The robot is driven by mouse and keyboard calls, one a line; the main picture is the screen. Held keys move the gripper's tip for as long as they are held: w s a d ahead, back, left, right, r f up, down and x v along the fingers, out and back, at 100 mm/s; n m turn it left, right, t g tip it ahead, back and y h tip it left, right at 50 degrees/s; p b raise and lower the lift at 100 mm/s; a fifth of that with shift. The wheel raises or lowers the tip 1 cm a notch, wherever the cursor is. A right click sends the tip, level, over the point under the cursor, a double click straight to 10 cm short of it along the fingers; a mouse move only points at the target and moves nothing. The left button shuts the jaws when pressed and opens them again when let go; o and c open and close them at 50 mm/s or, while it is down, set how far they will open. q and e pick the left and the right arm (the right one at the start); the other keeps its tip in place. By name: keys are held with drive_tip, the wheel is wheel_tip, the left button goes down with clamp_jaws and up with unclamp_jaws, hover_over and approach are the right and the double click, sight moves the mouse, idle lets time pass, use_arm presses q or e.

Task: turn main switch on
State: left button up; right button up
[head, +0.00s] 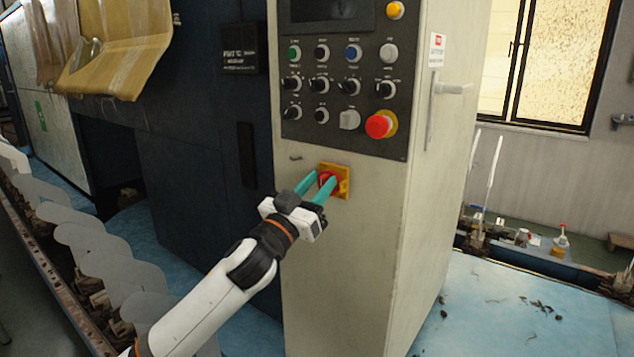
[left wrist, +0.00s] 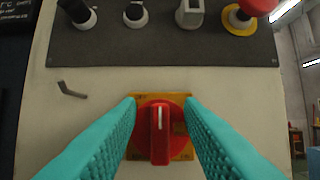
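The main switch (head: 331,182) is a red rotary knob on a yellow square plate, low on the cream control cabinet. In the left wrist view the red knob (left wrist: 160,132) has its raised handle upright, with a white mark at its top. My left gripper (head: 318,184) is at the switch. Its two teal fingers (left wrist: 162,108) stand open on either side of the knob's handle, with a visible gap to the handle on both sides. My right gripper is in neither view.
Above the switch is a dark panel (head: 345,130) with several knobs and buttons and a red emergency button (head: 379,125). A door handle (head: 452,88) sticks out on the cabinet's right side. Grey sock boards (head: 95,245) stand in a row at the left.

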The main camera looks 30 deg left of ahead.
use_arm(q)
drive_tip(key=shift+c, duration=0.5)
clamp_jaws()
